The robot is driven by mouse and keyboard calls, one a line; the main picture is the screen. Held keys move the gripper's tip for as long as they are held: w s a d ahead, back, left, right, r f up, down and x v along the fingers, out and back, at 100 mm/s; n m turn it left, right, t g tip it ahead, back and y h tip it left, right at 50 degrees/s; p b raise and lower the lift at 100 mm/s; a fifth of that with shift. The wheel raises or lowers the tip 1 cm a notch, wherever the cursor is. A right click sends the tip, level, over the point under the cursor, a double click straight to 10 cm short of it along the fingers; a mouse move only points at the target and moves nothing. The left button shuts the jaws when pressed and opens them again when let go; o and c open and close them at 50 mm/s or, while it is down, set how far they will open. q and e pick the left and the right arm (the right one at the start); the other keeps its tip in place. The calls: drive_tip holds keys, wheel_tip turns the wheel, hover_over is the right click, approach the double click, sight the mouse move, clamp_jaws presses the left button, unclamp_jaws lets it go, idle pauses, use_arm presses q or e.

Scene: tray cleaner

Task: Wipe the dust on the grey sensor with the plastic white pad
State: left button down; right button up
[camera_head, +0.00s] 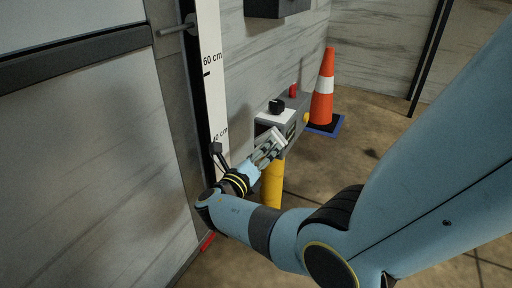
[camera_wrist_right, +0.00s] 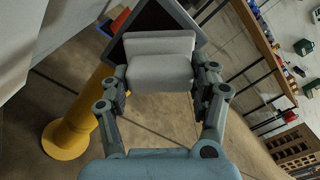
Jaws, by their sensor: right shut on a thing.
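My right gripper (camera_head: 270,146) is shut on the white pad (camera_head: 279,137), in front of a grey box with a light top (camera_head: 272,118) that looks like the grey sensor. In the right wrist view, my right gripper (camera_wrist_right: 160,84) has its two fingers on either side of the white pad (camera_wrist_right: 160,70). Behind the pad there is a dark panel (camera_wrist_right: 155,17), partly hidden by it. I cannot tell whether the pad touches the panel. I cannot make out dust. My left gripper is not in view.
A yellow post (camera_head: 272,185) stands below the grey box. A black knob (camera_head: 276,106) sits on top of the box, and a red piece (camera_head: 293,90) is behind. An orange cone (camera_head: 323,92) stands on the floor behind. A height scale (camera_head: 210,60) runs along the wall to the left.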

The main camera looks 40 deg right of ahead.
sight(255, 142)
drive_tip(key=shift+s+d+r+p, duration=0.3)
drive_tip(key=shift+s+d+p, duration=0.2)
drive_tip(key=shift+s, duration=0.3)
drive_tip(key=shift+s+d+f, duration=0.15)
drive_tip(key=shift+s, duration=0.35)
drive_tip(key=shift+w+f, duration=0.1)
drive_tip(key=shift+w, duration=0.15)
drive_tip(key=shift+w+a+b, duration=0.45)
drive_tip(key=shift+w+b, duration=0.05)
drive_tip(key=shift+w, duration=0.4)
drive_tip(key=shift+w+a+b, duration=0.45)
drive_tip(key=shift+w, duration=0.4)
drive_tip(key=shift+w+a+f+b, duration=0.1)
drive_tip(key=shift+w+a+b, duration=0.1)
drive_tip(key=shift+w+b, duration=0.25)
drive_tip(key=shift+w+a+f+b, duration=0.1)
drive_tip(key=shift+w+a+b, duration=0.15)
drive_tip(key=shift+w, duration=0.4)
drive_tip(key=shift+w+a+r+b, duration=0.2)
drive_tip(key=shift+w+r+b, duration=0.1)
drive_tip(key=shift+w, duration=0.45)
